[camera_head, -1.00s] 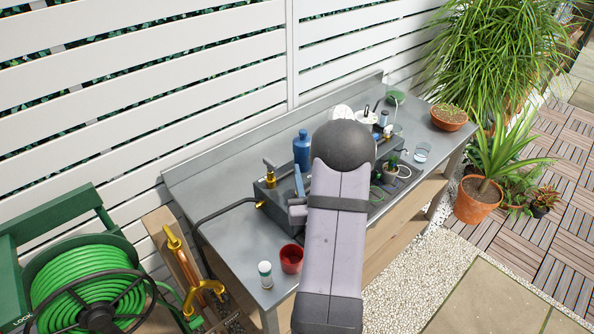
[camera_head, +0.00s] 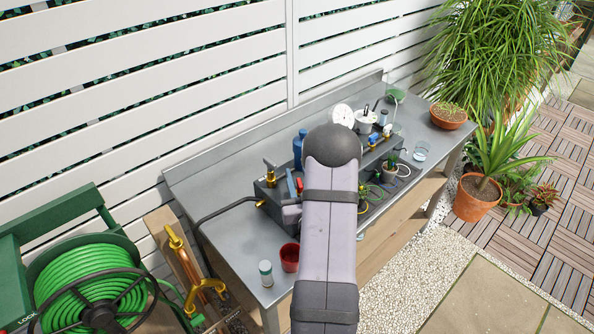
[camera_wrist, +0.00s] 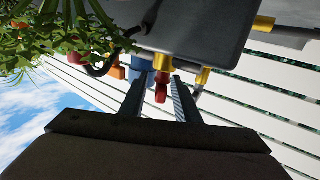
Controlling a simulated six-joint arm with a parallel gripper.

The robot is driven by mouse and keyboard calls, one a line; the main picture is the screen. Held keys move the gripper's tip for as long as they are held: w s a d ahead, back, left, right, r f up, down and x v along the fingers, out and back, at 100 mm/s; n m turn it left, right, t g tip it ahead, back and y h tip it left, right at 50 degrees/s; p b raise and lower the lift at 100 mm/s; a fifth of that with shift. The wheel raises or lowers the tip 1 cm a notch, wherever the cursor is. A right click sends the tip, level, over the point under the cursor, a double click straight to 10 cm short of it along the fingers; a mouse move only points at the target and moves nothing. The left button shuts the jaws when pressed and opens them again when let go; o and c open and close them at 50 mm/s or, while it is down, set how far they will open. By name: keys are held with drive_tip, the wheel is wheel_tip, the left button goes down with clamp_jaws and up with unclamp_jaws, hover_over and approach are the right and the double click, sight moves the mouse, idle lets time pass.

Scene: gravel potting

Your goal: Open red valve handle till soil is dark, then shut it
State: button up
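The red valve handle (camera_head: 299,185) shows beside my arm on the grey manifold box (camera_head: 281,196). In the wrist view the red handle (camera_wrist: 161,88) lies between the two fingers of my gripper (camera_wrist: 160,80). The fingers are apart, with a visible gap on each side of the handle. In the head view my arm hides most of the gripper. A small potted plant (camera_head: 390,171) stands in front of the box to the right. Its soil is too small to judge for colour.
A blue bottle (camera_head: 299,148) and a white gauge (camera_head: 343,116) stand behind the box. A red cup (camera_head: 290,257) and a small capped jar (camera_head: 265,272) stand at the bench's front left. A glass (camera_head: 421,151) is at right. The bench's left end is largely clear.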

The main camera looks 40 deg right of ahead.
drive_tip(key=shift+x, duration=0.8)
clamp_jaws()
